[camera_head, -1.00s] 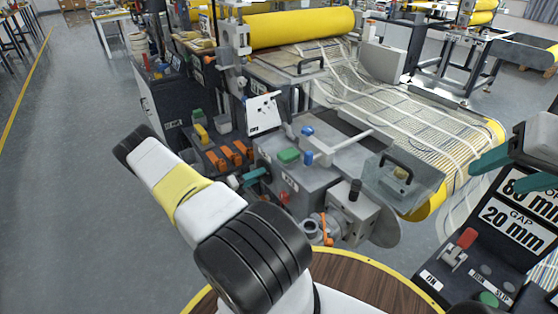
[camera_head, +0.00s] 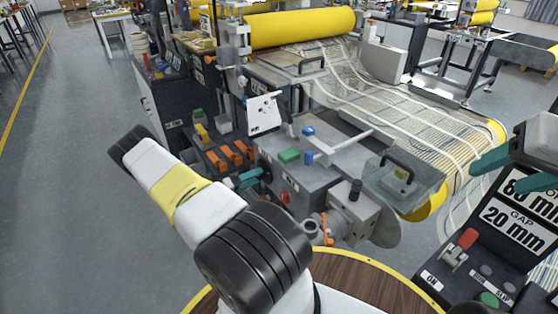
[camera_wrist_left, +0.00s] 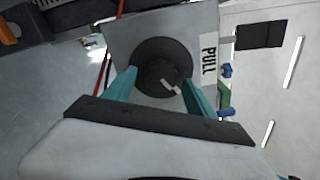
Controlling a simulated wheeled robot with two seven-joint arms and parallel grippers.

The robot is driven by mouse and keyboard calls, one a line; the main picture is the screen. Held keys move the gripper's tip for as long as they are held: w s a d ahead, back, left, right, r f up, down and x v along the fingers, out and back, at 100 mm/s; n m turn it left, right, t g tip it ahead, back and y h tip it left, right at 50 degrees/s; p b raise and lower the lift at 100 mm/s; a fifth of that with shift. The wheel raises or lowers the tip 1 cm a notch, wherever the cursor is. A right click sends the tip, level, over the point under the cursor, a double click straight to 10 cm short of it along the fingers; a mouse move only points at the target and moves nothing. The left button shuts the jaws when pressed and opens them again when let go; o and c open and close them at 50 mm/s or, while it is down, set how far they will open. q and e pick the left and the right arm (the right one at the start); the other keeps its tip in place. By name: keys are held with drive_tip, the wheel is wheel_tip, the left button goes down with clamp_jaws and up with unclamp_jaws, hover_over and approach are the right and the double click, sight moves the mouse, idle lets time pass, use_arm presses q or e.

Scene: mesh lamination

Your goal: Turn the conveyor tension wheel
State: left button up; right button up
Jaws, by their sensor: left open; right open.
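In the head view my left gripper (camera_head: 251,178) is at the left side of the grey machine housing (camera_head: 330,180), and the wheel there is mostly hidden. My right gripper (camera_head: 510,172) is open at the right edge, above the control panel.
Orange handles (camera_head: 230,156) lie left of the housing, and a clear cover with a black handle (camera_head: 398,165) stands to its right. The mesh conveyor (camera_head: 400,110) runs behind. A control panel (camera_head: 490,255) with a red lever is at the lower right. Floor at left is clear.

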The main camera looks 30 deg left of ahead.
use_arm(q)
drive_tip(key=v, duration=0.6)
idle(0.4)
